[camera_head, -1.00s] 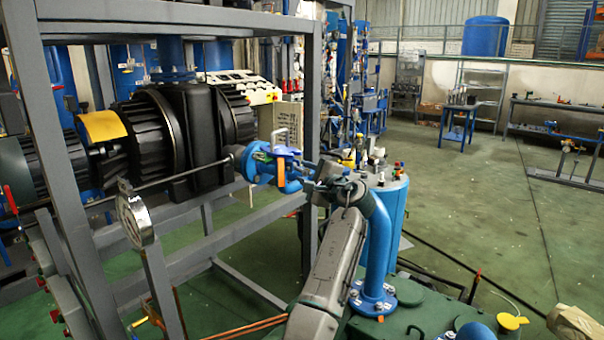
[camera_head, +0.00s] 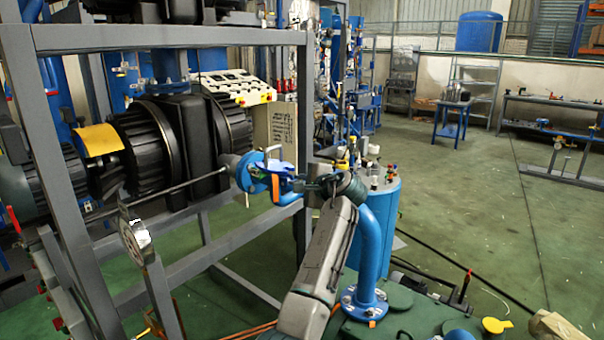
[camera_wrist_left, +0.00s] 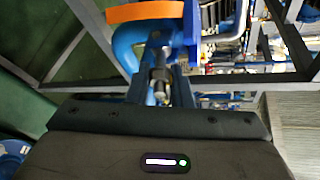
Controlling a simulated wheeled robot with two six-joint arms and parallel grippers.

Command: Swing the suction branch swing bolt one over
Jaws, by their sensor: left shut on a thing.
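The suction branch is a blue pipe with a round blue flange (camera_head: 250,172) at the black pump's side. A blue fitting with an orange strip (camera_head: 276,187) sits on it. My left gripper (camera_head: 305,187) reaches in from the right at the flange. In the left wrist view its jaws (camera_wrist_left: 160,92) are closed around a small metal swing bolt (camera_wrist_left: 160,75). Past the bolt are the blue pipe (camera_wrist_left: 128,45) and the orange strip (camera_wrist_left: 158,12). The jaws partly hide the bolt, and its exact tilt is unclear. My right gripper is not in view.
A grey steel frame (camera_head: 175,38) surrounds the pump (camera_head: 180,150), with an upright post just behind my gripper. A dial gauge (camera_head: 135,238) stands at the front left. A blue pipe elbow (camera_head: 377,245) and blue tank (camera_head: 384,205) stand close right of my arm.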

